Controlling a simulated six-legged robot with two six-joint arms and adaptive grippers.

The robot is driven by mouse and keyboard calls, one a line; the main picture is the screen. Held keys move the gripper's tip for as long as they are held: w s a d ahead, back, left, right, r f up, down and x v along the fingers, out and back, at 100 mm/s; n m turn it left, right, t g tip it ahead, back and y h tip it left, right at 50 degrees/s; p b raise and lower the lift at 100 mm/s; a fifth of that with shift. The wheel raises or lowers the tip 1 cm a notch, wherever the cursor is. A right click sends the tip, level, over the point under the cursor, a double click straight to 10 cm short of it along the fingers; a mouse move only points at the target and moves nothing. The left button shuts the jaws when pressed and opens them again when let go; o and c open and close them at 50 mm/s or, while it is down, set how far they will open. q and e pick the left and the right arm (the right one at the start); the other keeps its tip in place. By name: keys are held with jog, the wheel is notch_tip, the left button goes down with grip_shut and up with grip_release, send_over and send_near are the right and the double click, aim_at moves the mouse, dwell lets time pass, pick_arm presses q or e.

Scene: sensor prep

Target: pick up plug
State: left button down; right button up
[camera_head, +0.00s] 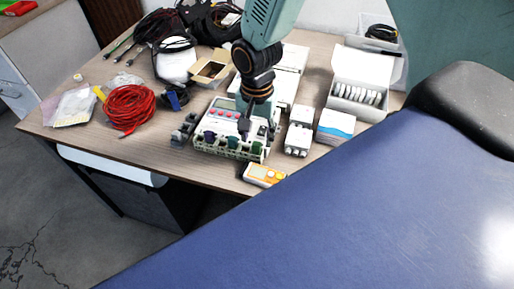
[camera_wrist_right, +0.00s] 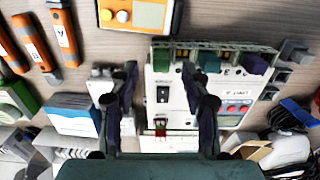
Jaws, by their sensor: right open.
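A white control unit (camera_head: 222,116) with red buttons stands near the table's front edge. Coloured plugs sit along its front side, among them a purple plug (camera_head: 209,136) and a green plug (camera_head: 232,142). In the right wrist view a purple plug (camera_wrist_right: 255,64) and a teal plug (camera_wrist_right: 208,62) show on the edge of the unit (camera_wrist_right: 222,82). I cannot tell which plug the task means. My right gripper (camera_head: 245,125) is above the unit, pointing down. In the right wrist view its fingers (camera_wrist_right: 160,78) are apart with nothing held between them. My left gripper is not in view.
A yellow meter (camera_head: 264,174) lies in front of the unit. Grey connectors (camera_head: 184,128) are at its left, a white switch box (camera_head: 298,137) at its right. A red cable coil (camera_head: 131,107), a white carton (camera_head: 360,82) and black cables (camera_head: 157,28) crowd the table. A blue padded surface (camera_head: 330,215) is in front.

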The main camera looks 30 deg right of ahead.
aim_at(257, 143)
notch_tip(257, 143, down, 2)
jog(key=shift+f, duration=0.2)
jog(key=shift+w+d+f, duration=0.1)
jog(key=shift+w+f, duration=0.05)
jog(key=shift+f, duration=0.25)
jog(key=shift+r, duration=0.1)
jog(key=c, duration=0.4)
grip_shut()
